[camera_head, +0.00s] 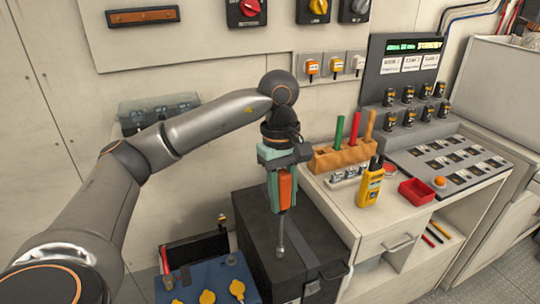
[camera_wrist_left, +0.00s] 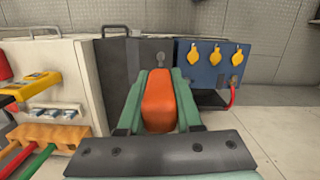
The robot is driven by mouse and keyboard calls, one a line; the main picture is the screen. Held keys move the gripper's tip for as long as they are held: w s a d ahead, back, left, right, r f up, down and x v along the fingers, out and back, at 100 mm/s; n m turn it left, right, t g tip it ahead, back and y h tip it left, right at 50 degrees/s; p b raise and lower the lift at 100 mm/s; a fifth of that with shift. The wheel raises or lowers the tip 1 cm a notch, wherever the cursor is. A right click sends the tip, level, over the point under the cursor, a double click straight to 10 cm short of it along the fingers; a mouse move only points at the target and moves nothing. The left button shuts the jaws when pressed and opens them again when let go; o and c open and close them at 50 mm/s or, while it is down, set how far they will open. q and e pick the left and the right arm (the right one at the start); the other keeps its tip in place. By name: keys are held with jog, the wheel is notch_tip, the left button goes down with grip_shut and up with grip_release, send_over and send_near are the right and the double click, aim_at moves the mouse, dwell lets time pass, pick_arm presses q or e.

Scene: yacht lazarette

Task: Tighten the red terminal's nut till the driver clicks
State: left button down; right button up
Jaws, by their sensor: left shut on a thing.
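My left gripper (camera_head: 284,198), with teal fingers, is shut on an orange driver (camera_head: 286,186). The driver points down, and its grey shaft and socket end show against the black box. In the left wrist view the driver (camera_wrist_left: 159,100) sits between both fingers. A blue battery (camera_head: 205,272) with yellow caps stands left of the driver in the head view; it also shows in the left wrist view (camera_wrist_left: 211,66). A red part (camera_head: 165,260) shows at its left side, probably the red terminal or its lead. I cannot make out the nut. My right gripper is not in view.
A black box (camera_head: 305,250) stands below the driver, beside the battery. A white bench (camera_head: 375,225) to the right carries an orange tool block (camera_head: 343,157), a yellow meter (camera_head: 370,186) and a red tray (camera_head: 416,191). Wall switches (camera_head: 246,10) are behind.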

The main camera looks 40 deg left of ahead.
pick_arm(q)
jog(key=s+d+f+m+y, duration=0.1)
jog(key=s+d+f+m, duration=0.3)
jog(key=d+f+m, duration=0.4)
jog(key=d+m, duration=0.1)
jog(key=m, duration=0.5)
jog(key=shift+s+d+g, duration=0.25)
jog(key=shift+s+g, duration=0.05)
jog(key=shift+s, duration=0.05)
